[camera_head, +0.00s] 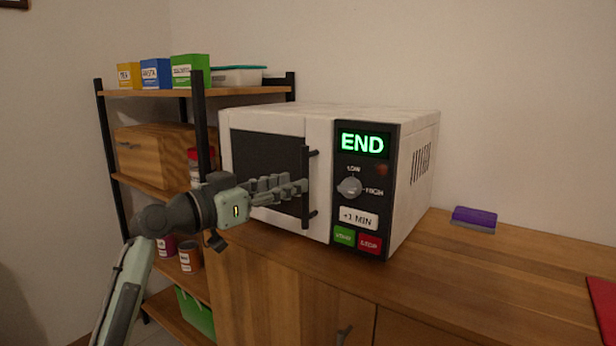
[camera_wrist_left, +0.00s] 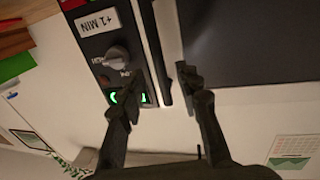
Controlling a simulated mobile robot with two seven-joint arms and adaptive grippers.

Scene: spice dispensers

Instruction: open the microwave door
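The white microwave (camera_head: 270,115) stands on the wooden counter, and its dark-windowed door (camera_head: 265,150) looks closed. Its black vertical handle (camera_head: 306,160) is on the right side of the door. My left gripper (camera_head: 302,187) reaches in from the left with its fingertips at the handle's middle. In the left wrist view the gripper (camera_wrist_left: 158,82) is open, and the handle (camera_wrist_left: 156,50) runs between its two fingers with gaps showing. Whether a finger touches it, I cannot tell. The control panel (camera_head: 362,200) shows "END" in green. My right gripper is not in view.
A shelf rack (camera_head: 198,120) with boxes and jars stands left of the microwave, close behind my left arm. A purple-topped sponge (camera_head: 474,218) lies on the counter (camera_head: 480,270) to the right. A red item (camera_head: 605,300) is at the right edge. The counter between is clear.

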